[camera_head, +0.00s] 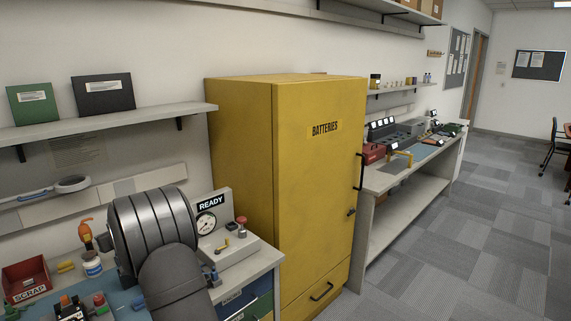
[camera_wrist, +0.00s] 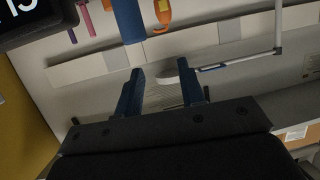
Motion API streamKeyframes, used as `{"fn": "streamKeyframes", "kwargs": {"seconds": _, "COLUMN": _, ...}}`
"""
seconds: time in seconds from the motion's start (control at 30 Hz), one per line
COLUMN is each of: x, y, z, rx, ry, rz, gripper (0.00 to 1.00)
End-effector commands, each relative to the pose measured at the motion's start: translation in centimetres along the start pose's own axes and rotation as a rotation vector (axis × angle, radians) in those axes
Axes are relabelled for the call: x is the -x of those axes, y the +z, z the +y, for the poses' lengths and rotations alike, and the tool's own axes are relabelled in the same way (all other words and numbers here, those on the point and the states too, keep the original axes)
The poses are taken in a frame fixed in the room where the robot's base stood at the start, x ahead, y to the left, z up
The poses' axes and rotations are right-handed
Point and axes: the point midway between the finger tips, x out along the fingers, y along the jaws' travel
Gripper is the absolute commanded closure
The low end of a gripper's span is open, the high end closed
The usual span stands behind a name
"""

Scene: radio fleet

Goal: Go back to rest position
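My gripper (camera_wrist: 161,77) shows in the wrist view with its two blue-grey fingers apart. It is open, and I see nothing held between the fingers. The grey links of my arm rise over the workbench at the lower left of the head view and hide part of the bench. My gripper itself cannot be made out in the head view.
A yellow batteries cabinet (camera_head: 318,165) stands right of the arm, its door shut. A gauge box (camera_head: 222,236) marked READY is close beside the arm. A red scrap bin (camera_head: 26,281) sits at the left. A shelf (camera_head: 110,122) hangs above. The carpet at right is largely clear.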

Motion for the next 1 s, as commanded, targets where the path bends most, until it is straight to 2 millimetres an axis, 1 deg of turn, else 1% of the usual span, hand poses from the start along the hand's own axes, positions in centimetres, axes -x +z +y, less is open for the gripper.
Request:
{"fn": "streamKeyframes", "kwargs": {"seconds": 0.17, "x": 1.4, "y": 0.2, "z": -0.6, "rx": 0.020, "ry": -0.058, "rz": -0.005, "gripper": 0.64}}
{"fn": "streamKeyframes", "kwargs": {"seconds": 0.23, "x": 3.0, "y": 0.7, "z": -0.3, "rx": 0.028, "ry": -0.087, "rz": -0.011, "gripper": 0.64}}
{"fn": "streamKeyframes", "kwargs": {"seconds": 0.47, "x": 5.9, "y": 2.2, "z": 2.9, "rx": 0.004, "ry": -0.037, "rz": -0.006, "gripper": 0.64}}
{"fn": "streamKeyframes", "kwargs": {"seconds": 0.8, "x": 8.8, "y": 4.1, "z": 7.5, "rx": -0.041, "ry": 0.083, "rz": 0.003, "gripper": 0.64}}
{"fn": "streamKeyframes", "kwargs": {"seconds": 1.0, "x": 10.4, "y": 5.2, "z": 9.9, "rx": -0.067, "ry": 0.152, "rz": 0.004, "gripper": 0.64}}
